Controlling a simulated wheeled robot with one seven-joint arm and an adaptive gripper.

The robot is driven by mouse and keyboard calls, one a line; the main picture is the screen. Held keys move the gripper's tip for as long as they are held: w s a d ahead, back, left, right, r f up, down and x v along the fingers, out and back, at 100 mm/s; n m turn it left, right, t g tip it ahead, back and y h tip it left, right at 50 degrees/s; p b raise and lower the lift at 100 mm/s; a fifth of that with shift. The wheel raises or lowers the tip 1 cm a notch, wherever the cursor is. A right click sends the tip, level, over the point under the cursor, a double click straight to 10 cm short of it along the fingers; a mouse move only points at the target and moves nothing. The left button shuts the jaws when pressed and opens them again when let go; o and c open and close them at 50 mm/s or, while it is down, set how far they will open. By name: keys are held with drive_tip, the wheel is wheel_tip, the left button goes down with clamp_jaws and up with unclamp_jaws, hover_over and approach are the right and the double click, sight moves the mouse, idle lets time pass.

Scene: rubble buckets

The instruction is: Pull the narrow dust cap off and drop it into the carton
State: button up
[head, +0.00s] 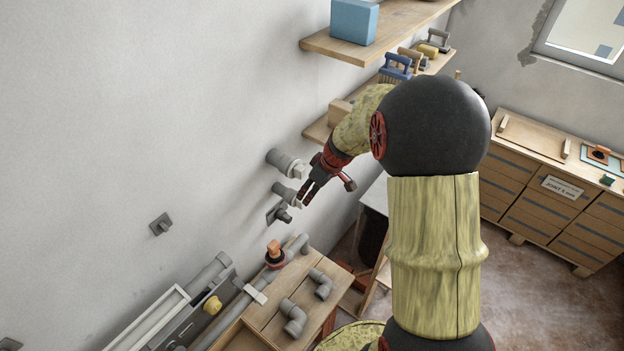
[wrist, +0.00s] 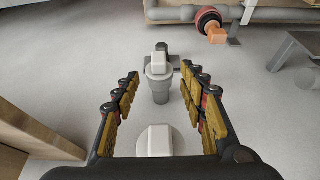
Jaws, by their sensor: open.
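The narrow dust cap, white with a square grip, sits on the thinner grey pipe stub on the wall; in the wrist view its cap (wrist: 159,60) lies straight ahead between and just beyond my fingertips. In the head view the thin stub (head: 283,193) shows below a wider capped stub (head: 286,162). The wide stub's white cap (wrist: 160,140) is near the bottom of the wrist view, closer to my palm. My gripper (head: 304,197) is open and empty, close to the narrow cap; it also fills the wrist view's sides (wrist: 160,84). I cannot make out the carton for certain.
A small wall fitting (head: 279,214) sits just below the narrow stub. An orange-handled valve (wrist: 208,22) is on a pipe further down. Wooden shelves (head: 375,32) jut out above. A bench with grey elbows (head: 293,318) stands below.

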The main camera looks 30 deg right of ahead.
sight(296, 200)
drive_tip(key=d+x, duration=0.1)
drive_tip(key=x, duration=0.6)
drive_tip(key=shift+a+f, duration=0.4)
drive_tip(key=shift+f, duration=0.1)
drive_tip(key=shift+w, duration=0.1)
drive_tip(key=shift+c, duration=0.9)
drive_tip(key=c, duration=0.8)
clamp_jaws()
